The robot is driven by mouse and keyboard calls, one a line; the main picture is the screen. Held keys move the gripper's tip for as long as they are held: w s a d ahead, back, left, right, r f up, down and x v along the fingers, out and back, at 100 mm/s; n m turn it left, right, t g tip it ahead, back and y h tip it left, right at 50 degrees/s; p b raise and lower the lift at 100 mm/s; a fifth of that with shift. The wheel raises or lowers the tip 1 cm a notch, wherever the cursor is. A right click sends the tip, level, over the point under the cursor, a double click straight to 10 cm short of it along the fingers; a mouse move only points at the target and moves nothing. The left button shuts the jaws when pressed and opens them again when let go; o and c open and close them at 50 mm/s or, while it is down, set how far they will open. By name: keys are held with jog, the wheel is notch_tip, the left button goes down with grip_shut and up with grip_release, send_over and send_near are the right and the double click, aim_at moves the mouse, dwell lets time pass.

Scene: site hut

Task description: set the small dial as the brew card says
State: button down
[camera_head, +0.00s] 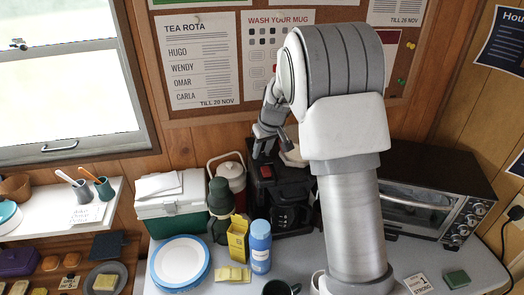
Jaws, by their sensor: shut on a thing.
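The black coffee maker (286,190) stands at the back of the counter, with a red switch (266,171) on its top and a glass jug (287,217) in it. My gripper (266,152) is down at the coffee maker's top, behind the red switch. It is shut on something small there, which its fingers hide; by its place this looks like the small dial. The dial's setting cannot be seen. A small white card (418,284) at the front right reads "1" and "STRONG"; its other print is too small to read.
A toaster oven (435,185) with several knobs stands right of my arm. Left of the coffee maker are a dark green bottle (220,197), a yellow box (238,238), a blue flask (260,247) and a green-and-white cooler (172,207). Blue-rimmed plates (180,262) lie in front.

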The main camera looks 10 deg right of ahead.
jog(key=shift+m, duration=0.3)
jog(key=m+p, duration=0.1)
jog(key=m+h+p, duration=0.1)
jog(key=m, duration=0.1)
jog(key=m+h, duration=0.1)
jog(key=m, duration=0.1)
jog(key=shift+a+r+p, duration=0.1)
jog(key=shift+a+p, duration=0.2)
jog(key=shift+p, duration=0.1)
jog(key=m+h+p, duration=0.1)
jog(key=m, duration=0.2)
jog(key=m+g+h, duration=0.1)
jog(key=m, duration=0.2)
jog(key=shift+w+p, duration=0.1)
jog(key=shift+p, duration=0.3)
jog(key=shift+m+h, duration=0.3)
jog(key=c, duration=0.6)
grip_release()
jog(key=b+v, duration=0.1)
jog(key=v, duration=1.6)
jog(key=shift+r, duration=0.25)
